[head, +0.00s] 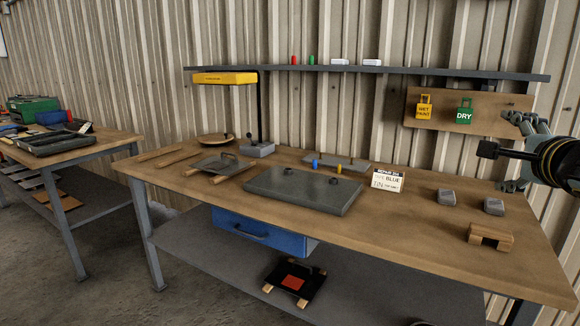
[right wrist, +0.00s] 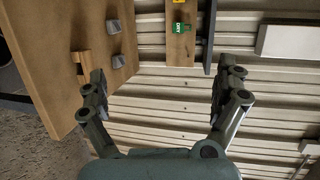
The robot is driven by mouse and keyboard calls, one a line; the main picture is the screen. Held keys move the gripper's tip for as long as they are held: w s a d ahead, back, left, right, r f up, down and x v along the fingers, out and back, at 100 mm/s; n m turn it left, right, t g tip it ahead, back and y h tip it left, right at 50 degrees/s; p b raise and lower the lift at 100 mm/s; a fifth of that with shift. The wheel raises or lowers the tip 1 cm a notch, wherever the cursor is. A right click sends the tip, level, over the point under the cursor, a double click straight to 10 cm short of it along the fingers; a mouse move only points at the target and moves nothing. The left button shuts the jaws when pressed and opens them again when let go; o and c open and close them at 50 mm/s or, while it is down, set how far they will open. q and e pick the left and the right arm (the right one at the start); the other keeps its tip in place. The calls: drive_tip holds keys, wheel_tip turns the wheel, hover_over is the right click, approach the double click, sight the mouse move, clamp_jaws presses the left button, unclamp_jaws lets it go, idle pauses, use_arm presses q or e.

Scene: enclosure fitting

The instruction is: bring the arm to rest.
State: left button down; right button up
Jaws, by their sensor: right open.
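My right gripper (head: 514,150) is at the right edge of the head view, raised above the right end of the wooden workbench (head: 420,220). In the right wrist view its two fingers (right wrist: 162,80) are spread wide with nothing between them. It touches nothing that I can see. My left gripper is in neither view.
A tag board (head: 490,115) with yellow and green tags hangs on the wall near my right gripper. Two grey blocks (head: 447,197) and a wooden bridge piece (head: 489,237) stand on the bench below. A dark plate (head: 300,190) lies mid-bench. A shelf (head: 380,69) runs above.

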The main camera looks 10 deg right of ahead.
drive_tip(key=s+f+n+g+y+b, duration=0.1)
drive_tip(key=s+f+g+b, duration=0.3)
drive_tip(key=f, duration=1.2)
drive_tip(key=s+f+n+g+b, duration=0.15)
drive_tip(key=s+f, duration=0.45)
drive_tip(key=f, duration=0.9)
drive_tip(key=s+f+g+y+b, duration=0.1)
drive_tip(key=s+f+g+b, duration=0.3)
drive_tip(key=f, duration=1.2)
drive_tip(key=s+a+f+n+g+y, duration=0.1)
drive_tip(key=s+a+f+n, duration=0.25)
drive_tip(key=s+f, duration=0.55)
drive_tip(key=s+a+f+n+g+y, duration=0.1)
drive_tip(key=s+a+f+n, duration=0.3)
drive_tip(key=s+f, duration=0.45)
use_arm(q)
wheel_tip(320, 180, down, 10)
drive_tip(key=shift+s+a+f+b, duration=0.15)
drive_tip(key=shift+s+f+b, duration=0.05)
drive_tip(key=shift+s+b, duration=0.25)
use_arm(e)
drive_tip(key=s+a+f+n+g, duration=0.1)
drive_tip(key=s+a+f+n, duration=0.3)
drive_tip(key=s+n, duration=0.3)
drive_tip(key=s+a+f+n+g+y, duration=0.1)
drive_tip(key=s+a+f+n, duration=0.4)
drive_tip(key=s, duration=0.5)
drive_tip(key=shift+a+f+n+y, duration=0.25)
drive_tip(key=shift+f+n+y, duration=0.05)
drive_tip(key=shift+n, duration=0.6)
